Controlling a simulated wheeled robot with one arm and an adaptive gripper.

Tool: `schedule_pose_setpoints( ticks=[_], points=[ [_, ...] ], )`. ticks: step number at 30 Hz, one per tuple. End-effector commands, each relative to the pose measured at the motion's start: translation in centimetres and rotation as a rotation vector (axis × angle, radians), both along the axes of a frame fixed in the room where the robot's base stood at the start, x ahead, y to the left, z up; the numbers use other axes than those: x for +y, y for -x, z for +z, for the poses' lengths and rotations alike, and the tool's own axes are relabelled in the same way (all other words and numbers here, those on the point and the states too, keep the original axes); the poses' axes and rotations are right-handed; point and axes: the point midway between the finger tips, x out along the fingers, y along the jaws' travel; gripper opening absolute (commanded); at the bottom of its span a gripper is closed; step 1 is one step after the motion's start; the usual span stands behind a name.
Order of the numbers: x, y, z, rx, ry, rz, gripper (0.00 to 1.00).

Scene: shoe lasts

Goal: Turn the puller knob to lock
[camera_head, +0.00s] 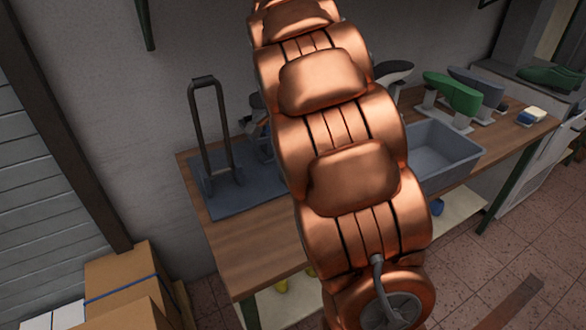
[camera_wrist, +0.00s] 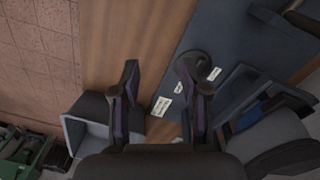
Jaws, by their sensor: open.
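The puller is a blue-grey base plate (camera_head: 235,205) on the wooden bench, with a tall dark handle frame (camera_head: 228,125) standing on it. In the wrist view the plate (camera_wrist: 212,45) fills the right side. A dark round knob-like part (camera_wrist: 197,63) lies on it beside the right fingertip; its setting cannot be read. Small white labels (camera_wrist: 160,106) lie near it, too small to read. My gripper (camera_wrist: 158,80) is open above the plate's edge, with nothing seen between its fingers. Whether the right finger touches the knob cannot be told. In the head view my copper arm hides the gripper and knob.
The wooden bench top (camera_head: 245,245) is bare in front of the plate. A grey bin (camera_head: 445,155) stands to the right, with a green shoe last (camera_head: 455,95) behind it. Cardboard boxes (camera_head: 125,285) stand at lower left. The handle frame rises high above the plate.

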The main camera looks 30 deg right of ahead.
Motion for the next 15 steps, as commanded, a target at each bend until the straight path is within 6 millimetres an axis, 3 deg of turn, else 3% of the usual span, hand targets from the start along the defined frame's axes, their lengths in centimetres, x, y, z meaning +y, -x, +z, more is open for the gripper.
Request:
schedule_pose_setpoints(
  ticks=[6, 15],
  points=[
    [-4.5, -5.2, -2.8, -0.024, 0.002, -0.205, 0.45],
    [-7.6, -8.8, -5.1, -0.043, -0.017, -0.361, 0.45]
  ],
)
